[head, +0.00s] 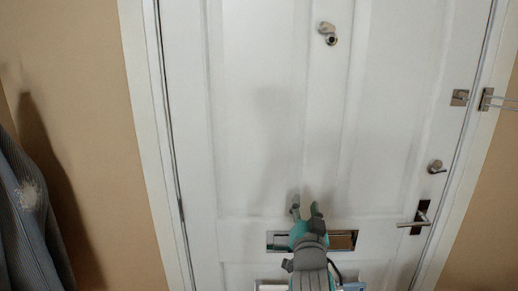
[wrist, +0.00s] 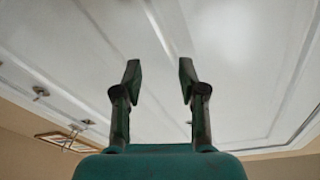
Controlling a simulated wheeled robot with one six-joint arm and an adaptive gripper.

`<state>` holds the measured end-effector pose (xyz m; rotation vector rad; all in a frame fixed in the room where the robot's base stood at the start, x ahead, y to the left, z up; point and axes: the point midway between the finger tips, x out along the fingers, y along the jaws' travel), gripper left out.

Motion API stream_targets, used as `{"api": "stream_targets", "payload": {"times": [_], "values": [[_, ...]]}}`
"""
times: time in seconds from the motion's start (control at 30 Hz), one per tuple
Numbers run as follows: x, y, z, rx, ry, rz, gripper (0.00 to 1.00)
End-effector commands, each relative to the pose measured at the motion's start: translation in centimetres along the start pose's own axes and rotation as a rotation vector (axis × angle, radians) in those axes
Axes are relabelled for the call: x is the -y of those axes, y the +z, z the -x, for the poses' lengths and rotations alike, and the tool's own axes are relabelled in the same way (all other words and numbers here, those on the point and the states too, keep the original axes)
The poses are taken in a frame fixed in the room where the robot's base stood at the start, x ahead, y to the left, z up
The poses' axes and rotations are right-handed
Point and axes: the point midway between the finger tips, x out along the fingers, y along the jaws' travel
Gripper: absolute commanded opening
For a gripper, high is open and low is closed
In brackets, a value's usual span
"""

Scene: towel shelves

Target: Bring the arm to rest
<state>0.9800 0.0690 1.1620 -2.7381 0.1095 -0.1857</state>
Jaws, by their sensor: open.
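My gripper (head: 306,211) is at the lower middle of the head view, in front of a white panelled door, with its fingers pointing up. In the wrist view my gripper (wrist: 159,75) shows two dark fingers standing apart with nothing between them. The white door (head: 260,110) fills most of the head view and is also behind the fingers in the wrist view (wrist: 230,40). My arm below the gripper partly covers the door's letter slot (head: 343,240).
The door has a lever handle (head: 417,218), a lock knob (head: 436,167) and a latch (head: 460,97) at right, and a knocker (head: 327,31) above. A dark striped garment (head: 28,225) hangs at the left wall. A wood-toned framed item (wrist: 66,142) shows in the wrist view.

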Motion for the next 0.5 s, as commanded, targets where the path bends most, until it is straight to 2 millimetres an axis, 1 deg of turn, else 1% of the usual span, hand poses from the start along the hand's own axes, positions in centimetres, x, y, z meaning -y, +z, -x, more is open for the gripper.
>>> {"api": "stream_targets", "payload": {"times": [0.03,0.2,0.27,0.3,0.37,0.5], "values": [[-1.2,1.9,1.1,0.018,0.0,0.02,0.41],[-4.5,6.9,4.9,0.062,-0.018,0.081,0.41],[-5.6,8.5,6.4,0.078,-0.024,0.101,0.41],[-6.3,9.6,7.5,0.088,-0.028,0.113,0.41],[-7.4,10.9,9.1,0.102,-0.033,0.132,0.41],[-9.7,13.9,13.1,0.135,-0.045,0.17,0.41]]}}
